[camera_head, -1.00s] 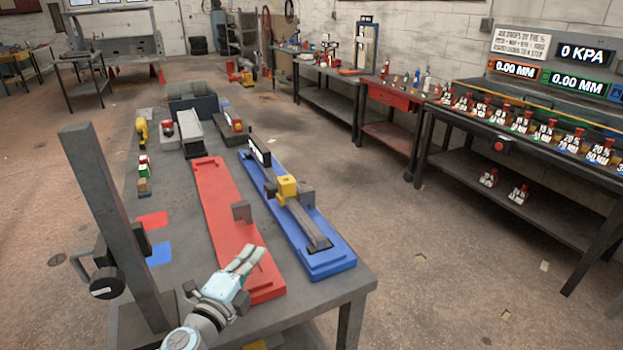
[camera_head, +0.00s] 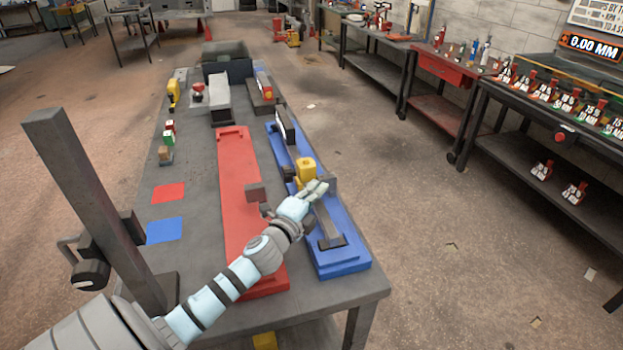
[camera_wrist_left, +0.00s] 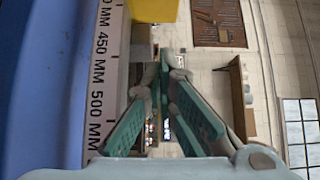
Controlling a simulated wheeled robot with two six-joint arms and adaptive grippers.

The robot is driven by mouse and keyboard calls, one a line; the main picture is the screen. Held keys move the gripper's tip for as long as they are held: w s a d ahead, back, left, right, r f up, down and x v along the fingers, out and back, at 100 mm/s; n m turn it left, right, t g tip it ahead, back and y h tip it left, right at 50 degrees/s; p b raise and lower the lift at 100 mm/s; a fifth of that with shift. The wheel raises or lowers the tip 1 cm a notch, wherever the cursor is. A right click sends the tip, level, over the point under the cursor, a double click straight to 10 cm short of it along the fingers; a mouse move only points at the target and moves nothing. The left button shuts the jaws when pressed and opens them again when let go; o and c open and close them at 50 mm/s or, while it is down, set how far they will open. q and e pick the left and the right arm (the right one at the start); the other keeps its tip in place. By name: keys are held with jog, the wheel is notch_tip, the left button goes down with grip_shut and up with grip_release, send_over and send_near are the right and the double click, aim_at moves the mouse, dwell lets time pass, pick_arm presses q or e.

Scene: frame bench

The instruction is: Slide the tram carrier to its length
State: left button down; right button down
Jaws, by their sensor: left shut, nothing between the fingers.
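A yellow block (camera_head: 305,168), which looks like the tram carrier, sits on a dark grey rail (camera_head: 324,222) on the long blue base (camera_head: 342,263). It also shows at the top of the left wrist view (camera_wrist_left: 153,9). My left gripper (camera_head: 322,187) reaches over the blue base, close to the near side of the yellow block. Its fingers are shut with nothing between them; contact with the block cannot be told. A millimetre scale (camera_wrist_left: 105,75) marked 450 and 500 runs beside the fingers. My right gripper is not in view.
A red base (camera_head: 232,165) with a grey block (camera_head: 255,192) lies left of the blue one. A grey post (camera_head: 90,190) stands at the table's left. Grey boxes (camera_head: 219,100) and small parts fill the far end. Red and blue patches (camera_head: 164,230) are bare.

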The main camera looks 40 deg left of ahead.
aim_at(306, 173)
pick_arm(q)
jog(key=shift+w+a, duration=0.35)
jog(key=shift+a, duration=0.25)
jog(key=shift+w+a, duration=0.3)
jog(key=shift+a, duration=0.3)
jog(key=shift+a+r, duration=0.1)
jog(key=shift+a, duration=0.35)
jog(key=shift+w, duration=0.1)
jog(key=w+a, duration=0.2)
jog(key=a, duration=0.1)
jog(key=shift+r, duration=0.1)
jog(key=shift+w+a, duration=0.15)
jog(key=shift+w, duration=0.05)
